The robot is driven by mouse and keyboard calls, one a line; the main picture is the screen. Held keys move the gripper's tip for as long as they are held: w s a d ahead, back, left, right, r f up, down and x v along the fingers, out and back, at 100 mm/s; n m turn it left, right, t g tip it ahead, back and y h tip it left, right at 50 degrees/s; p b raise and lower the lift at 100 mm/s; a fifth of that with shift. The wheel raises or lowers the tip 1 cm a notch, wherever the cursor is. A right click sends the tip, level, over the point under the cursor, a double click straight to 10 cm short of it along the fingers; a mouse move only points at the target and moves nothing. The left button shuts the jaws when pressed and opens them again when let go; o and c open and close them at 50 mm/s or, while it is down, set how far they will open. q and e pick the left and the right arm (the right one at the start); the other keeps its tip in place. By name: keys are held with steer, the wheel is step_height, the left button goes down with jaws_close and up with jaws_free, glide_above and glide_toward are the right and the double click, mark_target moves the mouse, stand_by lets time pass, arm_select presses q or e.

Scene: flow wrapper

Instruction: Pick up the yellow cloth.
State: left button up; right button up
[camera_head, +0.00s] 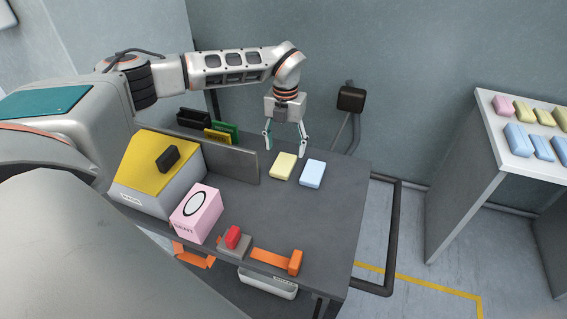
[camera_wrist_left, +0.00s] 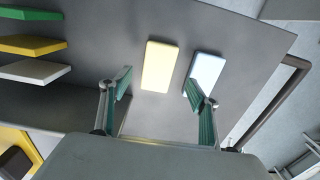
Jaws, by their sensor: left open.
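The yellow cloth (camera_head: 283,166) is a flat pale-yellow block on the dark grey table, just left of a light blue cloth (camera_head: 312,173). My left gripper (camera_head: 287,151) is open and empty above the table, close to the yellow cloth's far side. In the left wrist view the yellow cloth (camera_wrist_left: 160,66) lies ahead, between the lines of the two green fingers (camera_wrist_left: 162,88), with the light blue cloth (camera_wrist_left: 206,73) to its right near the right fingertip. Whether the fingers touch anything cannot be told. My right gripper is not in view.
A low grey panel (camera_head: 231,163) stands left of the cloths, with coloured boards (camera_head: 222,133) behind it. A pink box (camera_head: 196,213), a red button (camera_head: 233,237) and an orange strap (camera_head: 272,259) are nearer. The table's middle is clear. A white shelf (camera_head: 497,172) holds more cloths at right.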

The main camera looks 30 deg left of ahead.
mark_target(285, 161)
arm_select(q)
steer(key=f, duration=0.6)
steer(key=shift+w+a, duration=0.15)
steer(key=shift+w, duration=0.05)
steer(key=c, duration=0.9)
